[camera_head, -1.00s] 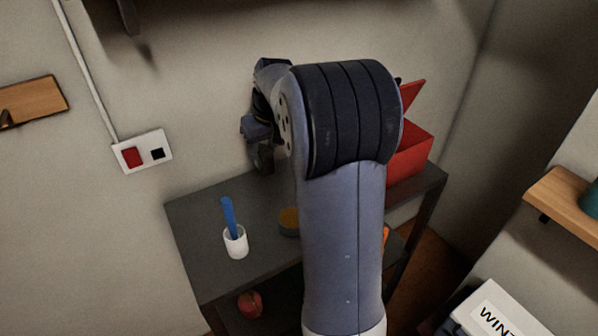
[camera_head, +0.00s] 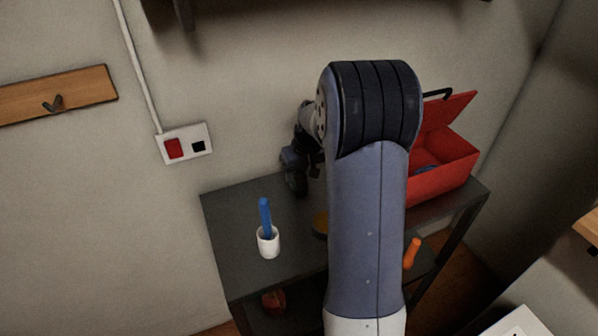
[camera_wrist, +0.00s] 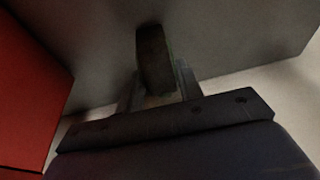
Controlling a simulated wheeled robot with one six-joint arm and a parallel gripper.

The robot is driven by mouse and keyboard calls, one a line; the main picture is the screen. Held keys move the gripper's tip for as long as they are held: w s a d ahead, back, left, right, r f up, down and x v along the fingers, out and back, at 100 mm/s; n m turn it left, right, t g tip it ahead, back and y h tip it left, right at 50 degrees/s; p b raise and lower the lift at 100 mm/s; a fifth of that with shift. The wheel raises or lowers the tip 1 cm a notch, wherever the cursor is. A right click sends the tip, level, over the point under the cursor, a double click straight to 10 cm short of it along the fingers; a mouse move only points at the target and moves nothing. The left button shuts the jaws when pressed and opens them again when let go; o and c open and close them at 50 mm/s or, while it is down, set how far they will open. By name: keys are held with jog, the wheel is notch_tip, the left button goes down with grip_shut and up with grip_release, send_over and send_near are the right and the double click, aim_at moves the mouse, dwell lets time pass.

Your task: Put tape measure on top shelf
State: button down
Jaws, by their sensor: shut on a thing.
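My gripper (camera_head: 295,182) hangs over the back part of the grey top shelf (camera_head: 232,215), left of the red box, partly hidden behind my arm. In the wrist view my gripper (camera_wrist: 158,88) is shut on a dark, blocky thing (camera_wrist: 152,55), seen edge-on between the fingers. I take it to be the tape measure, but its face and markings do not show. The grey shelf surface (camera_wrist: 230,40) lies beyond it. I cannot tell whether the held thing touches the shelf.
A white cup (camera_head: 268,246) with a blue-handled item (camera_head: 265,215) stands on the top shelf. A yellow-brown round thing (camera_head: 320,223) is partly behind my arm. An open red toolbox (camera_head: 445,170) stands at right. A red thing (camera_head: 273,301) lies on a lower level.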

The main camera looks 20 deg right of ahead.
aim_at(306, 186)
jog(key=c, duration=0.9)
grip_release()
jog(key=shift+f, duration=0.1)
jog(key=shift+c, duration=0.2)
jog(key=shift+r, duration=0.25)
jog(key=b+v, duration=0.1)
jog(key=v, duration=1)
jog(key=shift+s+r, duration=0.15)
jog(key=shift+r, duration=0.25)
